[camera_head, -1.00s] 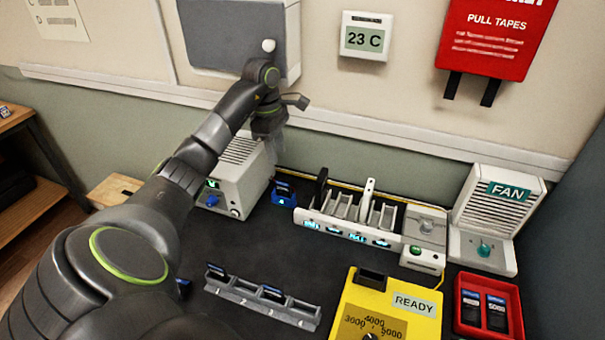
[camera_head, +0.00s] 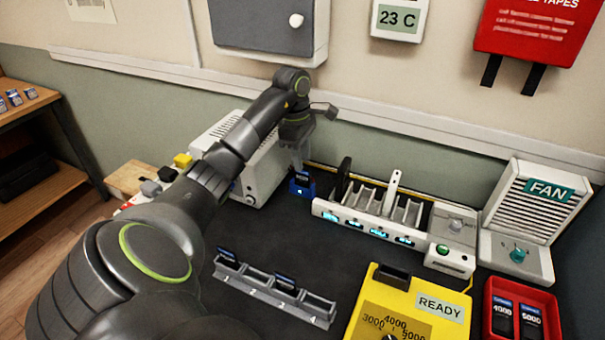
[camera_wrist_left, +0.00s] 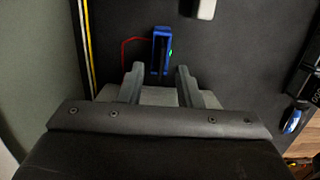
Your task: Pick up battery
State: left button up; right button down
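A small blue holder (camera_head: 303,190) stands near the back wall, with a dark battery-like block in it. The blue holder (camera_wrist_left: 154,34) also shows in the left wrist view, just ahead of my fingers, with a dark slot or block in its middle. My left gripper (camera_head: 297,160) is above it, pointing down. In the wrist view my left gripper (camera_wrist_left: 161,78) has its fingers apart with nothing between them. Other dark batteries sit in a grey numbered rack (camera_head: 258,290), one battery (camera_head: 228,256) at its left end and another battery (camera_head: 285,282) near its middle. My right gripper is not in view.
A white multi-slot station (camera_head: 385,232) stands right of the holder, and a white box (camera_head: 262,168) stands left. A yellow READY tester (camera_head: 385,300), a red tray (camera_head: 545,330) with two batteries and a fan unit (camera_head: 530,200) are at right. Dark mat between is clear.

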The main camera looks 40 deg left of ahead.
aim_at(303, 181)
pick_arm(q)
notch_tip(303, 181, down, 3)
jog(key=shift+b, duration=1.25)
jog(key=shift+d+f+p, duration=0.15)
jog(key=shift+f+p, duration=0.2)
jog(key=shift+f, duration=0.6)
grip_shut()
